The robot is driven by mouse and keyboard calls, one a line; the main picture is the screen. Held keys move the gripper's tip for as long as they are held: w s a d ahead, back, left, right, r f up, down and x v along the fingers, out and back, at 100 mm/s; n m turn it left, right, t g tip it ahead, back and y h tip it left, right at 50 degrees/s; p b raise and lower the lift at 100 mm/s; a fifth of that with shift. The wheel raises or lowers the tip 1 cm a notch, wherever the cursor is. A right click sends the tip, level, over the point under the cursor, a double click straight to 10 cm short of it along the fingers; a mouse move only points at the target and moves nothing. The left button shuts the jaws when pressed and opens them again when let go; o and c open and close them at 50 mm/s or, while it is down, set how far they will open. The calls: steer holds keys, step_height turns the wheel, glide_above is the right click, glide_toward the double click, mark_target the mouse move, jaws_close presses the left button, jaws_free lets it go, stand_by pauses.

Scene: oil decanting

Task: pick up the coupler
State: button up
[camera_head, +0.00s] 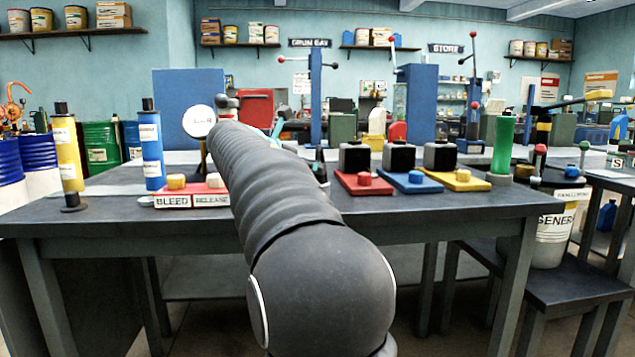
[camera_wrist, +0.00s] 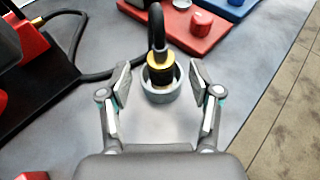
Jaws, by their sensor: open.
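The coupler (camera_wrist: 159,61) appears to be the black piece with a brass-coloured band in the wrist view. A black hose rises from its top. It stands in a grey ring-shaped holder (camera_wrist: 161,97) on the grey bench top. My gripper (camera_wrist: 160,82) is open, one finger to the left of the coupler and one to the right, with gaps on both sides. I cannot tell how far the fingertips are above or short of it. In the head view my arm hides the coupler and most of the gripper.
A red base with a red knob (camera_wrist: 201,22) lies just beyond the coupler, with a blue base (camera_wrist: 232,8) beside it. A black hose (camera_wrist: 78,45) curves over the bench at left near a black-and-red unit (camera_wrist: 30,95). The bench edge (camera_wrist: 262,92) is at right.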

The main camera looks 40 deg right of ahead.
steer(key=x, duration=0.4)
steer(key=shift+d+f, duration=0.15)
steer(key=shift+d, duration=0.15)
jaws_close()
